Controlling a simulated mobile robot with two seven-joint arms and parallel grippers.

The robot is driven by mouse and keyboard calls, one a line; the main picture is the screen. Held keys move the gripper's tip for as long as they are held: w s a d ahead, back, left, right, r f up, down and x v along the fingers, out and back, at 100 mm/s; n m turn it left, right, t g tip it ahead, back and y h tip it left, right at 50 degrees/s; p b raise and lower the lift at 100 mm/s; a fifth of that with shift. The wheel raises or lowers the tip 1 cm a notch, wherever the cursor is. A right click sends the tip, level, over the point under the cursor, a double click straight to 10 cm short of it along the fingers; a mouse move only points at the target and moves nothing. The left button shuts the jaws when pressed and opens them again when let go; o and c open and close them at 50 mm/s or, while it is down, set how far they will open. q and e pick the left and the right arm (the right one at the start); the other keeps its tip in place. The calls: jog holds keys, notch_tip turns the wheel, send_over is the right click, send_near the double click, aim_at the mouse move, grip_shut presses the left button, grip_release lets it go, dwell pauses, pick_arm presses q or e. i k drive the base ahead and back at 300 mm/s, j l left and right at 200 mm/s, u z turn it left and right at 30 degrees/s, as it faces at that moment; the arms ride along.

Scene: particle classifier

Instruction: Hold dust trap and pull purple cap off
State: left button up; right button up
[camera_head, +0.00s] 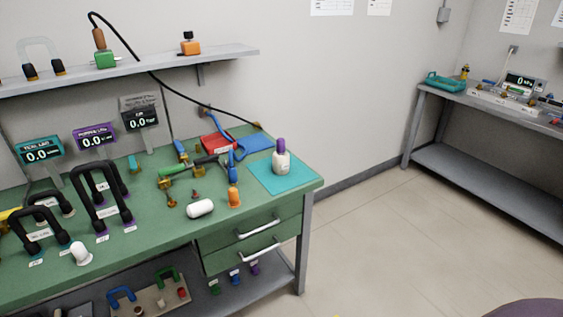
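A white bottle-shaped piece with a purple cap, which looks like the dust trap (281,162), stands upright on a teal mat at the right end of the green bench. The purple cap (281,145) sits on its top. Nothing is touching the trap or the cap. Neither of my grippers shows in the head view.
The teal mat (262,180) lies near the bench's right edge (321,183). Black handles (100,195) and displays stand further left. Floor on the right is clear.

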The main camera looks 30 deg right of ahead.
aim_at(280, 142)
jog(key=i+l+u, duration=0.1)
jog(key=l, duration=0.3)
jog(key=i+l, duration=0.2)
jog(key=l, duration=0.25)
jog(key=i+l+u, duration=0.15)
jog(key=l, duration=0.25)
jog(key=i+l, duration=0.1)
jog(key=l, duration=0.35)
jog(key=i+l+u, duration=0.15)
jog(key=l, duration=0.75)
jog(key=i+u, duration=0.05)
